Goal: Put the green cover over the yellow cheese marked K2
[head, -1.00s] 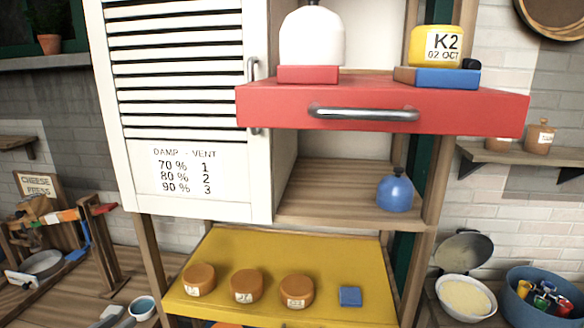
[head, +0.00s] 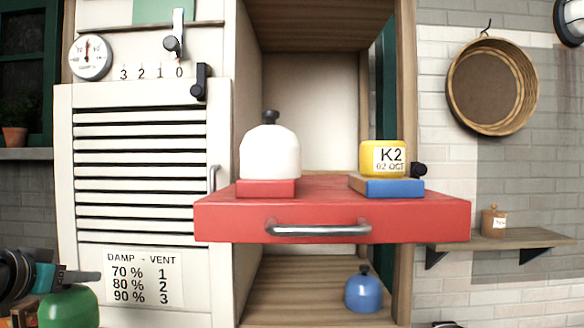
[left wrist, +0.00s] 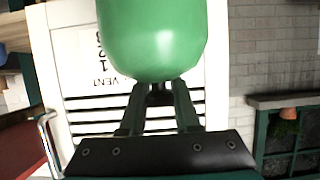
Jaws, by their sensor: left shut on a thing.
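The yellow cheese marked K2 (head: 382,152) sits on a blue block (head: 395,188) at the right of the pulled-out red drawer shelf (head: 332,218). It is uncovered. The green cover (head: 68,308) is at the lower left of the head view, cut by the bottom edge. My left gripper (head: 76,276) is shut on its top, well left of the cheese and lower. In the left wrist view the green cover (left wrist: 152,40) fills the top middle, at the fingertips (left wrist: 158,92). My right gripper is not in view.
A white cover (head: 270,152) with a black knob stands on a red block (head: 266,188), left of the cheese. The drawer handle (head: 318,229) juts out in front. A blue cover (head: 363,290) stands on the wooden shelf below. A white louvred door (head: 148,234) is at the left.

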